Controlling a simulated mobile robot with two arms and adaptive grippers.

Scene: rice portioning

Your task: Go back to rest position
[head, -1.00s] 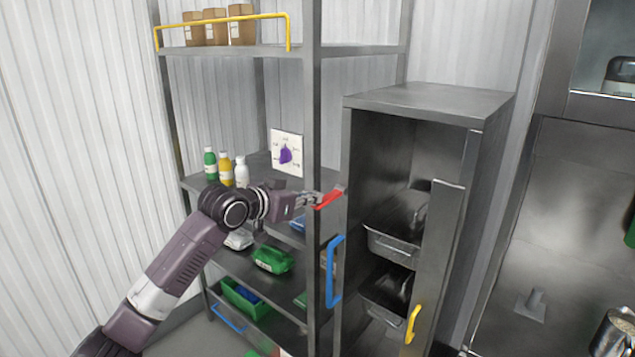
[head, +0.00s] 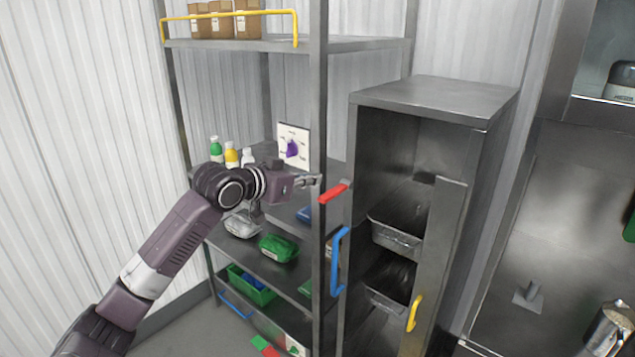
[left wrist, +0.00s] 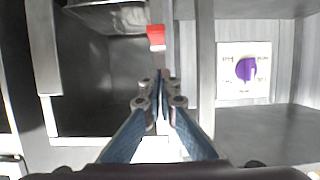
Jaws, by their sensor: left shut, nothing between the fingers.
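My left gripper (head: 316,181) is shut and empty in the head view, just left of a red handle (head: 334,193) by the front post of the shelf rack. In the left wrist view its fingertips (left wrist: 161,75) are together, and the red handle (left wrist: 156,36) lies beyond them with a visible gap. My left arm reaches in from the lower left. My right gripper is not in view.
A metal cabinet (head: 435,97) stands open at right, with metal pans inside, a blue handle (head: 337,262) and a yellow handle (head: 414,313). The shelf rack (head: 319,60) holds bottles, packets and a green bin (head: 251,285). White wall panels stand at left.

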